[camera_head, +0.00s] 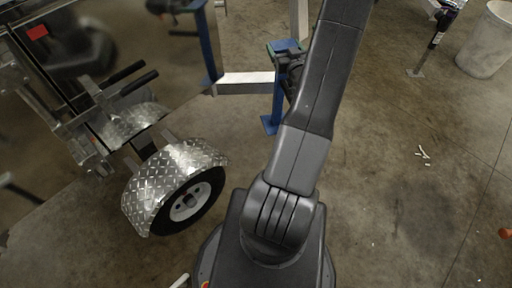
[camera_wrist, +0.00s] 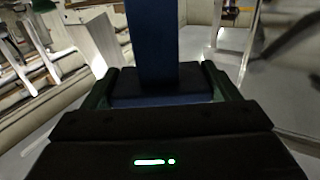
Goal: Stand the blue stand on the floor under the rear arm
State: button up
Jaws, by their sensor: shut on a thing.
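The blue stand (camera_head: 277,100) is upright in the head view, left of my forearm, with a green-edged top plate and a small blue foot plate. I cannot tell whether its foot touches the floor. In the wrist view, its blue post and plate (camera_wrist: 152,45) fill the space between my fingers. My gripper (camera_wrist: 162,82) is shut on it; in the head view my arm mostly hides the gripper. A silver beam (camera_head: 247,77), possibly the rear arm, runs from the left to beside the stand; their exact contact is unclear.
Another blue post (camera_head: 207,45) stands at the beam's left end. A trailer with a diamond-plate fender (camera_head: 165,178) and wheel (camera_head: 190,205) is at left. A pale bin (camera_head: 488,42) and a thin stand (camera_head: 432,45) are at upper right. The floor at right is mostly clear.

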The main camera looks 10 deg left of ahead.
jog(key=a+f+b, duration=0.1)
jog(key=f+b, duration=0.6)
jog(key=f, duration=0.4)
jog(key=w+a+f+n+y+b, duration=0.1)
jog(key=a+f+b, duration=0.1)
jog(key=f+b, duration=0.5)
jog(key=w+a+f+g+y+b, duration=0.1)
jog(key=f+b, duration=0.6)
jog(key=f, duration=0.8)
jog(key=shift+w+a+f+b, duration=0.15)
jog(key=shift+a+f+b, duration=0.05)
jog(key=shift+a+b, duration=0.1)
jog(key=f+b+x, duration=0.1)
jog(key=b+x, duration=0.1)
jog(key=x, duration=0.5)
jog(key=shift+w+a, duration=0.25)
jog(key=shift+w, duration=0.1)
jog(key=shift+f, duration=0.1)
jog(key=o, duration=1.7)
jog(key=shift+s+f+b, duration=0.15)
jog(key=shift+f+b, duration=0.15)
jog(key=shift+b, duration=0.05)
jog(key=shift+c, duration=0.2)
jog(key=o, duration=0.3)
jog(key=shift+r, duration=0.15)
